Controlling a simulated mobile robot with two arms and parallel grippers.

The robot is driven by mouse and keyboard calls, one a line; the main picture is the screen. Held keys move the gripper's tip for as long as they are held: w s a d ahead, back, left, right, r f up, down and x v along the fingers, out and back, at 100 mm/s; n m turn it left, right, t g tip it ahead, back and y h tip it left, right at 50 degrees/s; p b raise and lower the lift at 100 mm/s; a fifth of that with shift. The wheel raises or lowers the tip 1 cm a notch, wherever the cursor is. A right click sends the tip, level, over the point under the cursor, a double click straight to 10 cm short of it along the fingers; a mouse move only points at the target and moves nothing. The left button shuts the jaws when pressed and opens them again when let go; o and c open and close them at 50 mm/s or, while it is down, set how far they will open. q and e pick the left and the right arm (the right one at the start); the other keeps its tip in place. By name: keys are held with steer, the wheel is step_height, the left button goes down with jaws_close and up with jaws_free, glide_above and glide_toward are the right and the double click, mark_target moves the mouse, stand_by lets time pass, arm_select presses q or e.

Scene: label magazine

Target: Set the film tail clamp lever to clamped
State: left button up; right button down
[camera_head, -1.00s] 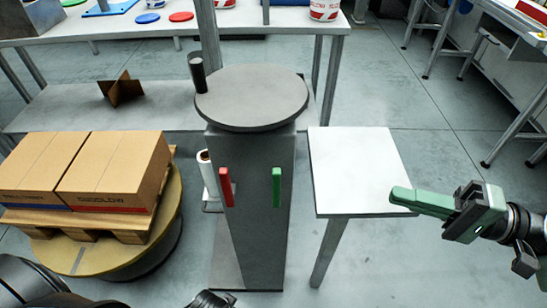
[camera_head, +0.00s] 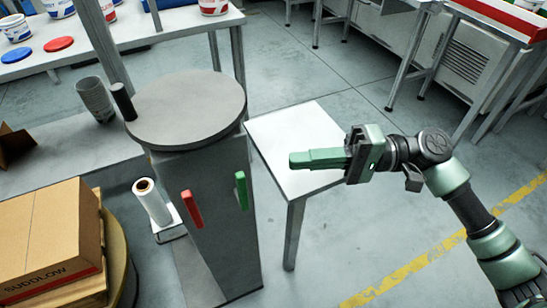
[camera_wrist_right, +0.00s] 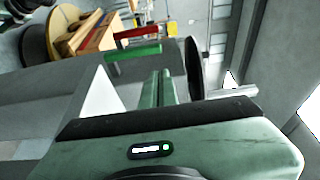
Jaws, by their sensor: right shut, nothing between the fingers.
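A grey pedestal (camera_head: 212,215) with a round grey top (camera_head: 188,105) carries a red lever (camera_head: 192,209) and a green lever (camera_head: 241,190) on its front face. Both levers stand roughly upright, slightly tilted in the picture. I cannot tell which one is the film tail clamp. My right gripper (camera_head: 293,160) is shut and empty, to the right of the green lever and apart from it, in front of the white table. In the right wrist view, the shut fingers (camera_wrist_right: 158,82) point toward the green lever (camera_wrist_right: 135,52), with the red lever (camera_wrist_right: 137,33) beyond. My left gripper is not in view.
A white side table (camera_head: 285,125) stands right of the pedestal. A film roll (camera_head: 152,201) on a stand is at its left. A cardboard box (camera_head: 45,245) on a pallet is at lower left. A bench (camera_head: 75,60) with tubs is behind. Floor at right is free.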

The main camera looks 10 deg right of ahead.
mark_target(239, 185)
arm_select(q)
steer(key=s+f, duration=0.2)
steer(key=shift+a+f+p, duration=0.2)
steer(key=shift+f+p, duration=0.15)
steer(key=shift+p, duration=0.05)
arm_select(e)
steer(key=a, duration=0.9)
steer(key=shift+a, duration=0.15)
